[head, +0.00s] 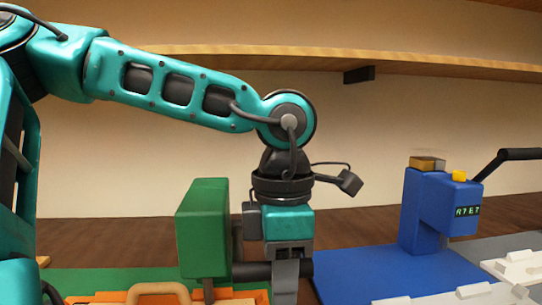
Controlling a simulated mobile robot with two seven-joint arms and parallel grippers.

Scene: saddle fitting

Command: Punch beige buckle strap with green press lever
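The green press (203,230) stands at lower centre on a green base (110,279). A dark horizontal lever bar (250,271) comes from its right side. My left gripper (288,285) points down over this bar. Its near grey finger crosses in front of the bar, and a short dark end shows to the right. The far finger is hidden, so I cannot tell if the gripper is closed on the bar. An orange piece with a loop (158,290) lies at the bottom edge, cut off. My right gripper is out of view.
A blue press (428,213) with a raised black lever (508,155) and a small display stands at right on a blue base (370,271). White pieces (515,268) lie at lower right. A wooden shelf (300,57) runs across the back wall.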

